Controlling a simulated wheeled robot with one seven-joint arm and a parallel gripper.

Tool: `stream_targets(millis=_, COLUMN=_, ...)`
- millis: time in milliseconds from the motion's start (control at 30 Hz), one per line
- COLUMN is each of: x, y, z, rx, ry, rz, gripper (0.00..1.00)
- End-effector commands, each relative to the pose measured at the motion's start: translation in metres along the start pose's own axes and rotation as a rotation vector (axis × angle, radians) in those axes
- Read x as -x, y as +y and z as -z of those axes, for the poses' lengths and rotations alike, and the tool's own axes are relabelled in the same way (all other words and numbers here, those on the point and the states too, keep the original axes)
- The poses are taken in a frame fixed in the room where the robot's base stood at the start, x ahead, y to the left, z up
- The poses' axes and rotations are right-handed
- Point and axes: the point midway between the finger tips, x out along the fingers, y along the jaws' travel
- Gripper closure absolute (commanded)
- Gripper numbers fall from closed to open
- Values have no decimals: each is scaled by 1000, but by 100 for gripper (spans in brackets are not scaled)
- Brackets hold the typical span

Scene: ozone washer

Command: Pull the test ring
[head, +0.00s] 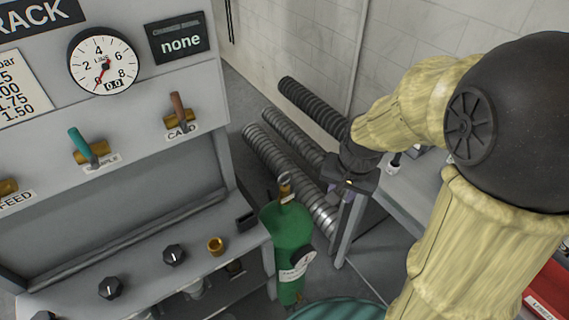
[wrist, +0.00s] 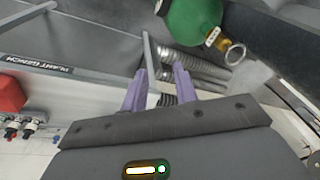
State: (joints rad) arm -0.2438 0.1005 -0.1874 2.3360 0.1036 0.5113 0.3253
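A green gas cylinder (head: 288,238) with a round gauge stands beside the panel bench. A small ring (head: 285,179) shows at its brass top fitting. In the wrist view, the cylinder (wrist: 192,22) is at the top and the pale metal ring (wrist: 235,54) hangs off its brass fitting (wrist: 214,38). I take this ring to be the test ring. My gripper (head: 347,197) is to the right of the cylinder in the head view, apart from it. Its two purple fingers (wrist: 161,80) are spread in the wrist view, with nothing held between them and the ring outside them.
The grey panel (head: 140,150) on the left carries a line gauge (head: 104,62) reading 0.0, valve levers (head: 82,145) and black knobs (head: 174,255). Ribbed ducts (head: 290,165) lie behind the cylinder. A table (head: 410,190) stands at the right, behind my arm.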

Motion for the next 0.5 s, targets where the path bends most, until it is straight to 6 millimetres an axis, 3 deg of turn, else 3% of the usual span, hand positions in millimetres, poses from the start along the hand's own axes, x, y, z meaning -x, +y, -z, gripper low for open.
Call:
stream_targets(millis=33, x=15, y=-19, z=13, rx=-62, ry=-8, rz=7, gripper=71)
stream_targets(millis=300, x=64, y=-107, z=56, rx=-462, ry=-52, rz=25, gripper=71)
stream_targets(millis=500, x=85, y=-145, z=64, rx=-615, ry=-65, rz=31, gripper=71)
